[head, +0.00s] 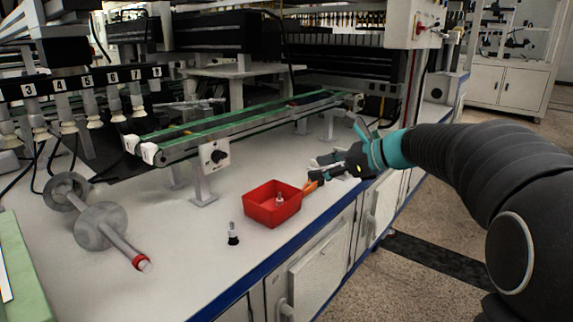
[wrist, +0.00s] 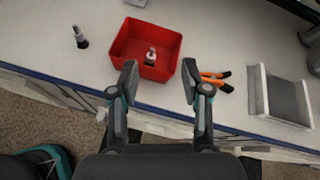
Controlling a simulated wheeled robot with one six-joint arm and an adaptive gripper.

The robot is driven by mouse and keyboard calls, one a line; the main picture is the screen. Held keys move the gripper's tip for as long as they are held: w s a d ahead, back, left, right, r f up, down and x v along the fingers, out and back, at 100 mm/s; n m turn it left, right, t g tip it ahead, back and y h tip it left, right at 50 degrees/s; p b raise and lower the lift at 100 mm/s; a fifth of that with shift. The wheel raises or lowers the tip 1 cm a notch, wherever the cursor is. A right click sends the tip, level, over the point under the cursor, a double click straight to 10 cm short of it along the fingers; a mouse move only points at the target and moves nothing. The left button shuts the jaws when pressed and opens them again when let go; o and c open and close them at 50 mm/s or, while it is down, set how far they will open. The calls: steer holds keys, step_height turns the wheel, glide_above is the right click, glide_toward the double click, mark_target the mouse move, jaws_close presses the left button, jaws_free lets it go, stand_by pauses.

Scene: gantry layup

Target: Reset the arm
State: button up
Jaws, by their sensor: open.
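My gripper (head: 338,160) is on the right of the head view, above the front edge of the white bench (head: 190,270). In the wrist view my gripper (wrist: 158,82) is open, with its two fingers apart and nothing between them. Beyond the fingertips is a red bin (wrist: 120,45) with a small bottle-like piece (wrist: 151,57) in it. The red bin also shows in the head view (head: 265,212), to the left of my gripper.
A small dark-based piece (head: 233,234) stands on the bench left of the bin. Orange-handled pliers (wrist: 215,80) and a grey tray (wrist: 285,97) lie right of the bin. A green conveyor (head: 240,122) runs behind. A metal spool with a rod (head: 100,222) lies at left.

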steer(key=s+d+f+n+g+h+p, duration=0.1)
steer(key=s+d+f+n+g+h, duration=0.15)
steer(key=s+f+n, duration=0.4)
steer(key=s+d+f+n+g+h+p, duration=0.1)
steer(key=s+d+f+n+h, duration=0.25)
steer(key=s+f+n, duration=0.35)
steer(key=s+d+r+n+t+h+p, duration=0.1)
steer(key=s+r+n+h+p, duration=0.1)
steer(key=s, duration=0.7)
steer(key=s+d+r+n+t+h+p, duration=0.1)
steer(key=s+d+r+n+h+p, duration=0.1)
steer(key=s, duration=0.8)
step_height(320, 180, up, 4)
steer(key=n+h+p, duration=0.1)
steer(key=n+p, duration=0.1)
steer(key=n, duration=0.1)
steer(key=shift+r+n+t, duration=0.1)
steer(key=shift+n+t, duration=0.15)
